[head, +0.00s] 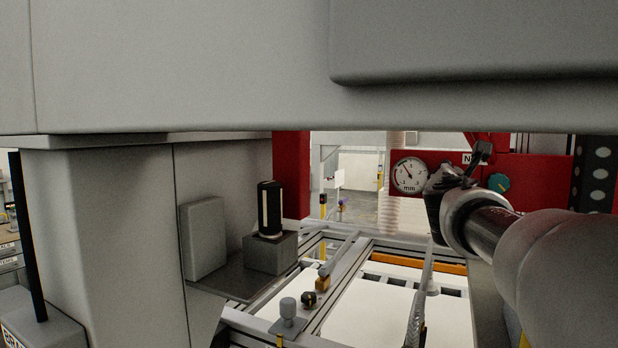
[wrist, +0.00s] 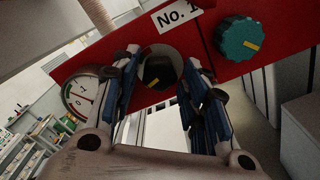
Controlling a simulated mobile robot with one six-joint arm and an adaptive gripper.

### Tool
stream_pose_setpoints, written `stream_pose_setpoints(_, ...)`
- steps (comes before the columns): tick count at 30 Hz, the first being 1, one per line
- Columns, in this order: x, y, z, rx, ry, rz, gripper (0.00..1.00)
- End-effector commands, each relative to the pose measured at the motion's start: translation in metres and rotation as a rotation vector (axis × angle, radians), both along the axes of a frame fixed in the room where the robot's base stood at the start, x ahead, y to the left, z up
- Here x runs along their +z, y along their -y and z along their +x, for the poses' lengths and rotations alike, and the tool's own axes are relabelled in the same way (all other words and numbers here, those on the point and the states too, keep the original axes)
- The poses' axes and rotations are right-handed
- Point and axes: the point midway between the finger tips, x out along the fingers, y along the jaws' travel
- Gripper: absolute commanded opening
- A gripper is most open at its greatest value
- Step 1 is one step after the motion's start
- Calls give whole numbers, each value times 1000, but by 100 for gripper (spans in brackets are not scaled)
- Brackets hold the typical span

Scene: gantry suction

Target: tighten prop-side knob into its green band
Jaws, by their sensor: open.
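A black knob with a yellow mark (wrist: 157,72) sits on a grey disc on the red panel. It shows between the fingers of my gripper (wrist: 163,62) in the wrist view. The fingers are spread apart, with a gap on both sides of the knob; I cannot tell how far in front of it they are. In the head view my gripper (head: 452,180) is at the red panel (head: 540,167) and hides this knob. A teal knob with a yellow mark (wrist: 238,41) is to the right. No label shows which knob is prop-side. No green band is clear around the black knob.
A dial gauge (head: 409,175) is left of my gripper; it also shows in the wrist view (wrist: 80,95). A "No. 1" label (wrist: 178,14) is above the black knob. A framed bed (head: 377,300) lies below. A grey beam (head: 180,70) crosses overhead.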

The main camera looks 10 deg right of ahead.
Motion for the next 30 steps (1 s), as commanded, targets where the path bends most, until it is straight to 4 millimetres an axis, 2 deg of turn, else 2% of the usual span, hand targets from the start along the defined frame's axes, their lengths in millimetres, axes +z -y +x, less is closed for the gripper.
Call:
stream_pose_setpoints(10, 0, 2, 3, 0, 0, 0, 40)
stream_pose_setpoints(24, 0, 2, 3, 0, 0, 0, 9)
stream_pose_setpoints(30, -1, 2, 3, 1, 9, 11, 9)
